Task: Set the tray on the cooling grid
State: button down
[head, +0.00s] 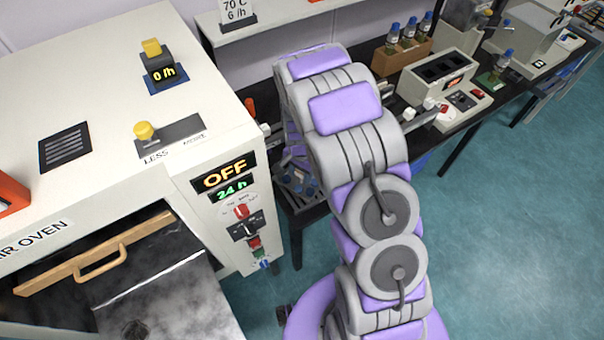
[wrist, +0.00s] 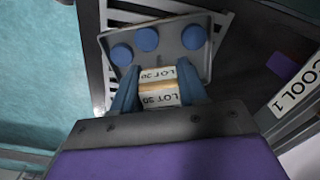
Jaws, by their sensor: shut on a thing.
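The tray (wrist: 172,64) is grey with several round blue pieces in it, seen in the wrist view. My gripper (wrist: 157,80) is shut on the tray's near end, around a pale handle block with LOT labels. The cooling grid (wrist: 222,32), with pale slats, shows under and beside the tray. The tray lies over the grid and is slightly turned to it. I cannot tell whether it touches the slats. In the head view the tray (head: 293,188) shows partly at the left of my arm, which hides my gripper.
The air oven (head: 100,80) stands at the left, its panel reading OFF, with its lower front open and a wooden handle (head: 100,262) there. A sign (wrist: 296,90) reading COOL 1 stands beside the grid. A bench with instruments (head: 445,85) and bottles runs right. The floor (head: 500,220) is clear.

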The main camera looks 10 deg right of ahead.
jog(key=shift+a+f, duration=0.15)
jog(key=shift+f, duration=0.25)
jog(key=shift+d, duration=0.35)
jog(key=c, duration=0.8)
grip_release()
jog(key=shift+d, duration=0.25)
jog(key=shift+o, duration=1)
jog(key=shift+a, duration=0.5)
jog(key=shift+d+r, duration=0.15)
jog(key=shift+r, duration=0.4)
notch_tip(320, 180, up, 11)
jog(key=shift+f+p, duration=0.1)
jog(key=shift+p, duration=0.9)
jog(key=shift+r, duration=0.3)
jog(key=s+r+n, duration=0.4)
jog(key=s+r, duration=0.9)
jog(key=s, duration=0.2)
jog(key=s+r+n+g, duration=0.1)
jog(key=s+r+n, duration=0.1)
jog(key=s, duration=0.7)
jog(key=s+r+n, duration=0.3)
jog(key=s+n, duration=0.1)
jog(key=s, duration=0.6)
jog(key=shift+d+r+g, duration=0.2)
jog(key=shift+d+g, duration=0.2)
jog(key=shift+d, duration=0.05)
